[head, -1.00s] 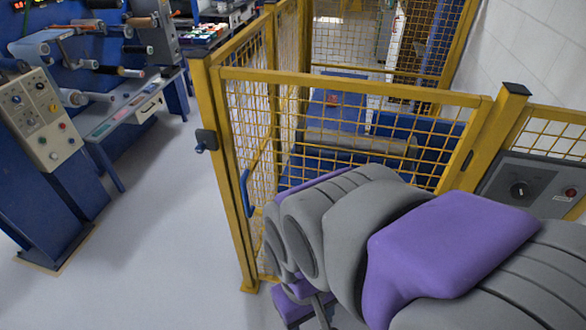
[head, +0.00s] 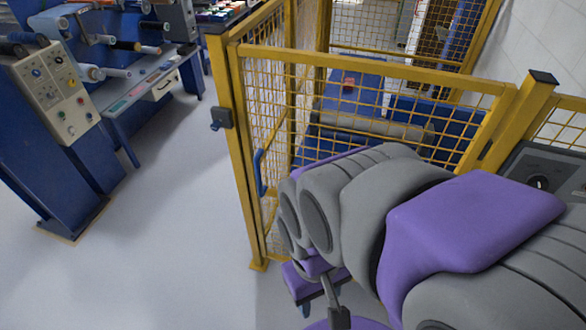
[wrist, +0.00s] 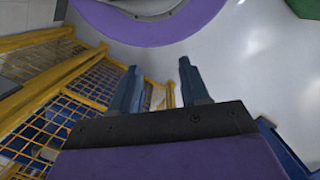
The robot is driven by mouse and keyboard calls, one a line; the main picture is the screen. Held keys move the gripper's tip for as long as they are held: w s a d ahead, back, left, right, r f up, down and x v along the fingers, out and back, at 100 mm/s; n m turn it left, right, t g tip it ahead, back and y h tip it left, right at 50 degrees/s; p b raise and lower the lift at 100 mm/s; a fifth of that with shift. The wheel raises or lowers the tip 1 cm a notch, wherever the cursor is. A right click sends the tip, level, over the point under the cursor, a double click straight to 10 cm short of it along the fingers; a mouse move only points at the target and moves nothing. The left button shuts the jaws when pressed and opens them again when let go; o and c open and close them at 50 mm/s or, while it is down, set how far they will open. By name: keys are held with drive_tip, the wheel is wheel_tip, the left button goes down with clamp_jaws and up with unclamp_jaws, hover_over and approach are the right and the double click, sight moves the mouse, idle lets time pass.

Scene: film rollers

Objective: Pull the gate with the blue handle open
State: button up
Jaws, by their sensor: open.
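The gate (head: 370,72) is a yellow frame with wire mesh, across the middle of the head view. Its left edge stands close to the left yellow post (head: 232,160), and I see no clear gap. The blue handle (head: 258,172) is upright on the gate's left side. A dark latch (head: 221,118) sits on the post, higher up. My gripper (head: 318,300) is low in the head view, below and right of the handle, apart from it and partly hidden by my arm. In the wrist view my gripper (wrist: 160,88) is open and empty, with yellow mesh fencing beyond.
A grey control box (head: 540,170) is right of the gate. Behind the mesh lie blue machinery and a roller (head: 375,126). A blue machine with a button panel (head: 60,90) stands at left. The grey floor (head: 160,240) between that machine and the gate is clear.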

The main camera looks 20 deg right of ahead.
sight(257, 179)
drive_tip(key=w+d+f+n+g+h, duration=0.2)
drive_tip(key=w+d+n+g+h, duration=0.15)
drive_tip(key=w+d+h, duration=0.7)
drive_tip(key=w+d+f+n+t+h, duration=0.1)
drive_tip(key=w+n, duration=0.1)
drive_tip(key=w, duration=0.3)
drive_tip(key=w+d+f+n+t+h+b, duration=0.1)
drive_tip(key=w+n+h, duration=0.1)
drive_tip(key=w, duration=0.4)
drive_tip(key=w+d+f+n+t+h, duration=0.1)
drive_tip(key=w+n, duration=0.2)
drive_tip(key=w, duration=0.2)
drive_tip(key=w+a+f+n+t+h, duration=0.3)
drive_tip(key=w+a+f+n+t, duration=0.45)
drive_tip(key=w, duration=0.45)
drive_tip(key=w+a+f+n+t+y+b, duration=0.1)
drive_tip(key=w+a+f+n+t+y, duration=0.35)
drive_tip(key=a+f, duration=0.95)
drive_tip(key=w+d+n+b, duration=0.1)
drive_tip(key=w+d, duration=0.2)
drive_tip(key=d, duration=0.2)
drive_tip(key=w+d+n+h+b, duration=0.1)
drive_tip(key=w+d, duration=0.3)
drive_tip(key=d, duration=0.1)
drive_tip(key=w+d+f+n+t+b, duration=0.1)
drive_tip(key=w+d, duration=0.3)
drive_tip(key=d, duration=0.1)
drive_tip(key=shift+w, duration=0.1)
drive_tip(key=shift+a, duration=0.1)
drive_tip(key=shift+c, duration=0.2)
